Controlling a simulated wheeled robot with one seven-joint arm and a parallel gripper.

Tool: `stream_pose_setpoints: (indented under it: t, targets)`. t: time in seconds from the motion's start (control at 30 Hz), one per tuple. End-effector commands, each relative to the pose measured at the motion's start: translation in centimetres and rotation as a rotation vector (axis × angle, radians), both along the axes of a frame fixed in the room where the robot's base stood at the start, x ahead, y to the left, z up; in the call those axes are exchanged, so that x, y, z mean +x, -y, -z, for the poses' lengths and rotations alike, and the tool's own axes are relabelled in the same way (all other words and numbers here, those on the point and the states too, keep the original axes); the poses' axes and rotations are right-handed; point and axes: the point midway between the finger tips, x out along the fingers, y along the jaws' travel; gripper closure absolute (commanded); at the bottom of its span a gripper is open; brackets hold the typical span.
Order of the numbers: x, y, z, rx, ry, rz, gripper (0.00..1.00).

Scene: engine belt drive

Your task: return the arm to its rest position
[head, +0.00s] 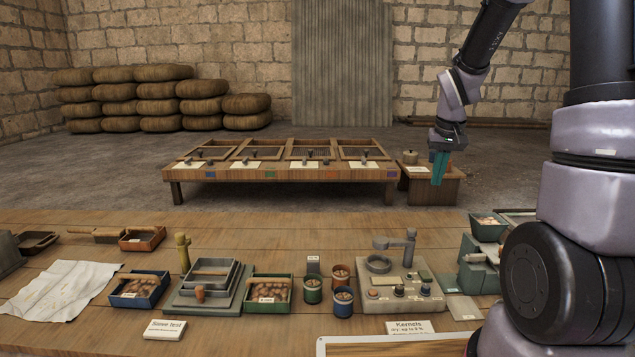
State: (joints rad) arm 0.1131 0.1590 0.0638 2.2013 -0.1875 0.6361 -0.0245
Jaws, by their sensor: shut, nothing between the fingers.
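My arm hangs down from the upper right of the head view, bent at the wrist. My gripper (438,168) points downward with its teal fingers shut and nothing between them. It is in the air above the back right part of the wooden table, and in the picture it overlaps a small wooden stand behind. It touches nothing that I can see. The large arm links at the right edge are mine and hide the right end of the table.
The wooden table (240,225) holds a stepped sieve block (210,288), a blue tray (140,288), a green tray (269,293), several small cups and a grey instrument plate (400,298). A low bench (285,174) and the small stand (433,188) stand behind. Sacks (160,103) are stacked far left.

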Motion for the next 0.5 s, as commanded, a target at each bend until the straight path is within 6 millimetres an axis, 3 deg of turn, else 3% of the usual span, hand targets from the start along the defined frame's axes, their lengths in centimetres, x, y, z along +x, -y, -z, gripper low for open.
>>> stream_pose_setpoints:
  t: [0.03,0.2,0.5]
  targets:
    - [-1.2,-0.5,-2.5,0.008,0.036,0.015,1.0]
    - [-5.8,-2.0,-8.7,0.052,0.127,0.065,1.0]
    - [-15.2,-4.7,-15.8,0.171,0.281,0.127,1.0]
